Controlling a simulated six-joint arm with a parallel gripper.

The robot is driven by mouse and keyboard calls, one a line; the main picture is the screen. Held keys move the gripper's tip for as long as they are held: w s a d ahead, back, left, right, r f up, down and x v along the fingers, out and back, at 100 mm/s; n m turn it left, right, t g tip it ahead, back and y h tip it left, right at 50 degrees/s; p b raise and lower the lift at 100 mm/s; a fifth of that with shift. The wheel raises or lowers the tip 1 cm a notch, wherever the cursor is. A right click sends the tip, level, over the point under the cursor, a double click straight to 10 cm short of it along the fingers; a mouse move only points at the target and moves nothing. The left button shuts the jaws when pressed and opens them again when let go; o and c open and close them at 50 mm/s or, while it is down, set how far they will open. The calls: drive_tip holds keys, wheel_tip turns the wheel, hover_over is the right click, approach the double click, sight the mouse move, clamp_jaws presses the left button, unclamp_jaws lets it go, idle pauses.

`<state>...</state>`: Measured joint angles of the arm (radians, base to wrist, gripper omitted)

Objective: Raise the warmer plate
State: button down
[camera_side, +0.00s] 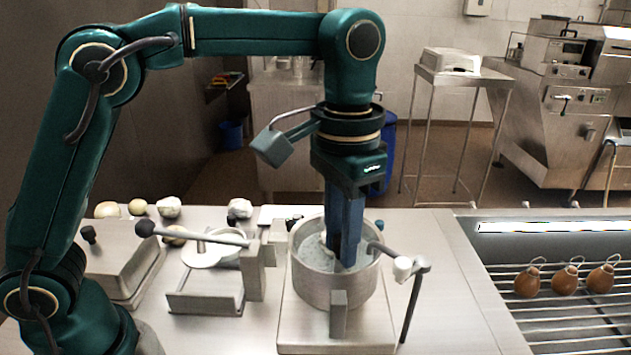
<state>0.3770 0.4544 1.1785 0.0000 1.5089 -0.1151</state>
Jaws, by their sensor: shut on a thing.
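A round steel pot (312,290) stands on a flat metal base (290,335) at the centre of the bench. Inside it is a pale, dotted plate (312,250), which looks perforated. I cannot tell for sure that this is the warmer plate. My gripper (346,258) points straight down, with its long blue fingers inside the pot. The fingers are shut on a part of the pale plate. The exact grip point is hard to see because the fingers cover it.
A press with a long handle (205,237) and a lidded steel box (115,265) stand left. Brown jugs (565,281) sit on a rack at right. The bench right of the lever is clear.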

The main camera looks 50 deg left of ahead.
drive_tip(key=shift+d+r, duration=0.1)
drive_tip(key=shift+r, duration=0.75)
drive_tip(key=c, duration=0.7)
unclamp_jaws()
